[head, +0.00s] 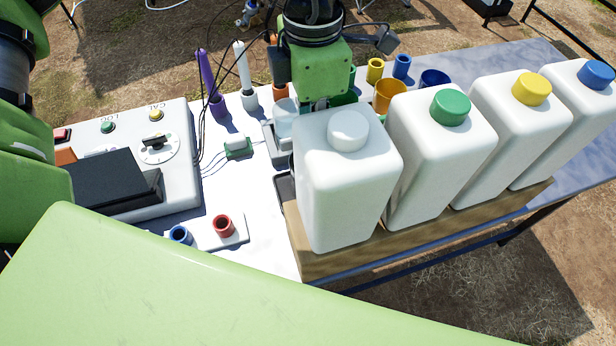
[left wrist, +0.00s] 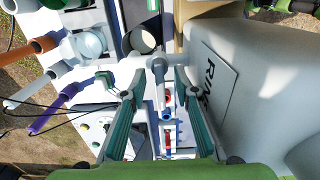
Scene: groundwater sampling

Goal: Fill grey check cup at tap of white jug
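The white jug (head: 345,185) with the white cap stands at the near left end of a row of jugs. In the left wrist view its lettered side (left wrist: 225,85) fills the right. Its grey tap (left wrist: 158,66) sticks out between the fingers of my left gripper (left wrist: 160,82). The fingers stand apart, with gaps to the tap on both sides. A round cup with a dark inside (left wrist: 141,39), seemingly the grey check cup, is beside the tap; I cannot tell whether it is under the spout. In the head view my left gripper (head: 322,103) is behind the jug, fingertips hidden. My right gripper is not in view.
Jugs with green (head: 440,160), yellow (head: 510,130) and blue caps stand to the right on a wooden base (head: 325,262). A clear beaker (head: 286,122) is close to my left gripper. The meter box (head: 180,170), probes and cables occupy the left of the table.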

